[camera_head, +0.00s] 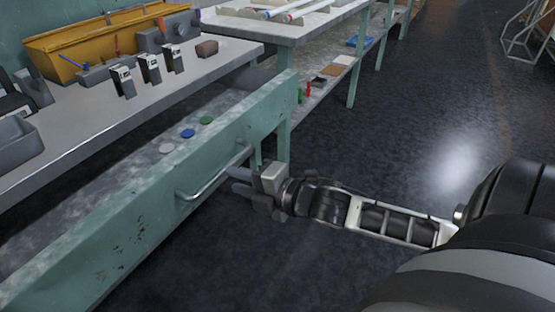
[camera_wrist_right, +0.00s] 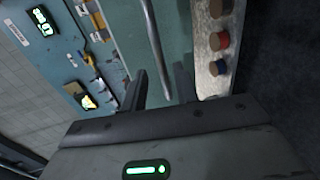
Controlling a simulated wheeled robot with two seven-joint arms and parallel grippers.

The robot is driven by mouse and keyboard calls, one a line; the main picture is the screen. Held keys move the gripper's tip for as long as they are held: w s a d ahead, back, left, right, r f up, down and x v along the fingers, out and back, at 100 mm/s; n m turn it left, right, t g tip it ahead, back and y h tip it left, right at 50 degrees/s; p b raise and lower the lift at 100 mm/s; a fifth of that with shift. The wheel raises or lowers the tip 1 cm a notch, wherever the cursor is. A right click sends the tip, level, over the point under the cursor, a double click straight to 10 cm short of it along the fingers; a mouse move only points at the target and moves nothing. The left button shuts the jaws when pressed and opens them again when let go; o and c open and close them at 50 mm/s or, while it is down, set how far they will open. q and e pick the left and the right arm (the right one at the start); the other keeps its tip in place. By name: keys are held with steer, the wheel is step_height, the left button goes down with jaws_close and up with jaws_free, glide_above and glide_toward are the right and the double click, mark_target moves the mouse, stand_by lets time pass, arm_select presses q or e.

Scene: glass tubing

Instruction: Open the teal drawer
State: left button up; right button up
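The teal drawer (camera_head: 130,218) is pulled out from under the workbench at the left of the head view, its inside open to view. Its curved metal handle (camera_head: 215,176) is on the front panel. My right gripper (camera_head: 238,180) is just right of the handle, fingers pointing left towards it. In the right wrist view, the two dark fingers (camera_wrist_right: 161,85) are apart, and the handle bar (camera_wrist_right: 155,45) runs down towards the gap between them. I cannot tell whether they touch it. My left gripper is out of view.
White, blue (camera_head: 187,133) and green discs lie in the drawer. The workbench (camera_head: 215,62) above carries a yellow tray (camera_head: 95,42) and small devices. A second teal-legged table (camera_head: 290,30) stands behind.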

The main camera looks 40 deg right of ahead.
arm_select(q)
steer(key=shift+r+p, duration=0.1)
steer(key=shift+p, duration=0.6)
arm_select(e)
steer(key=v, duration=0.9)
steer(key=shift+s, duration=0.3)
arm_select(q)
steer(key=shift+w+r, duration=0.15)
arm_select(e)
steer(key=shift+d, duration=0.1)
